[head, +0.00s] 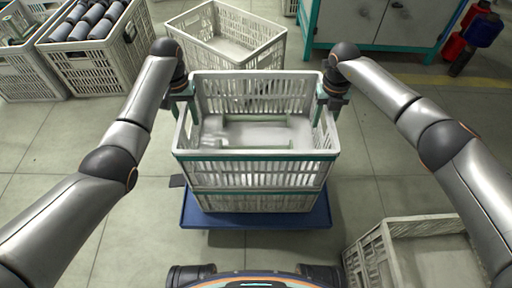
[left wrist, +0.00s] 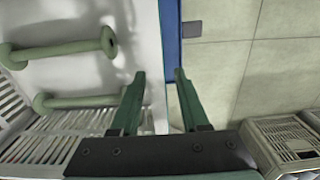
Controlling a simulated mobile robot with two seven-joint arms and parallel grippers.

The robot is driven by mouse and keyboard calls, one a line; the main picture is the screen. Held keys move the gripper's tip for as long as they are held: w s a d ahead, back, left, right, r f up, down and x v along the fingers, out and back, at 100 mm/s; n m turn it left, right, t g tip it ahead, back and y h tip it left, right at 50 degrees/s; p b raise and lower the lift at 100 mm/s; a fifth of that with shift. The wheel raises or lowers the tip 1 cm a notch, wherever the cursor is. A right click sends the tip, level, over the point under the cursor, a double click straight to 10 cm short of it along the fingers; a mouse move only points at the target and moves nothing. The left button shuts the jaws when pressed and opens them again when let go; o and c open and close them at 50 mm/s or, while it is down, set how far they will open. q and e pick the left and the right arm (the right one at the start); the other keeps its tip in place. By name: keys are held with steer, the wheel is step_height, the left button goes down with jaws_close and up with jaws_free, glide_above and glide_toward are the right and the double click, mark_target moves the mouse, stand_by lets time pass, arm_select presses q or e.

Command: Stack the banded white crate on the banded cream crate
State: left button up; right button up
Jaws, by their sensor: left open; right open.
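The banded white crate (head: 255,175) sits upright on the banded cream crate (head: 258,203), and their edges look aligned. A green band runs along the white crate's rim; a strip of green shows on the cream crate below, mostly hidden. My left gripper (head: 188,108) is at the white crate's left wall and my right gripper (head: 325,106) at its right wall. Both are open. In the left wrist view, the left gripper's fingers (left wrist: 159,74) stand apart on either side of the wall's edge. Pale green bobbins (left wrist: 65,48) lie inside the white crate.
The stack stands on a blue platform (head: 260,221). An empty pale crate (head: 225,33) stands behind, another (head: 375,255) at front right. A cabinet (head: 375,25) and red and blue spools (head: 484,31) are at the back right.

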arm_select(q)
steer(key=shift+r, duration=0.1)
step_height(320, 180, up, 12)
steer(key=shift+f, duration=0.15)
arm_select(e)
step_height(320, 180, up, 12)
steer(key=shift+r, duration=0.1)
stand_by(0.5)
stand_by(0.4)
